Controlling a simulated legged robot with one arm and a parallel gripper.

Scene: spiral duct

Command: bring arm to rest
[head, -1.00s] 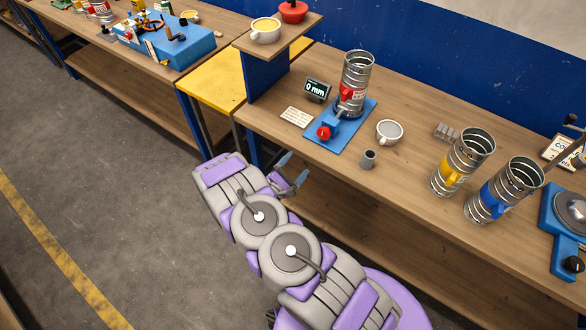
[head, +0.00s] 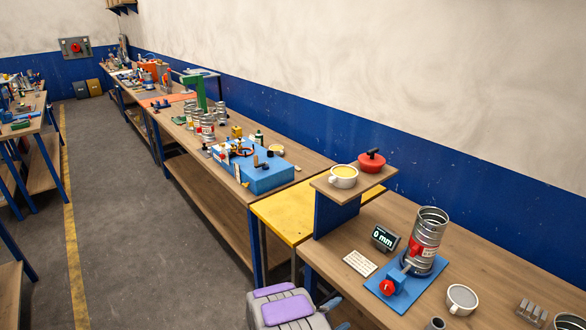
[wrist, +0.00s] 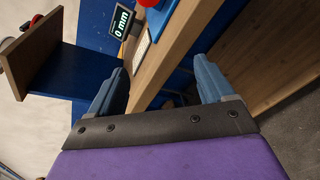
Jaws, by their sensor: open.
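My gripper (wrist: 160,88) shows in the wrist view with its two blue fingers wide apart and nothing between them. It hangs in front of the workbench edge, apart from the bench. In the head view only the purple and grey upper part of my arm (head: 285,308) and the blue fingertips (head: 330,305) show at the bottom edge; the rest of the arm is out of frame.
The wooden bench (head: 455,250) carries a spiral duct (head: 427,240) on a blue fixture, a display (head: 385,238) reading 0 mm and a cup (head: 461,299). A raised shelf (head: 340,190) holds another cup and a red object. Open floor (head: 150,230) lies left.

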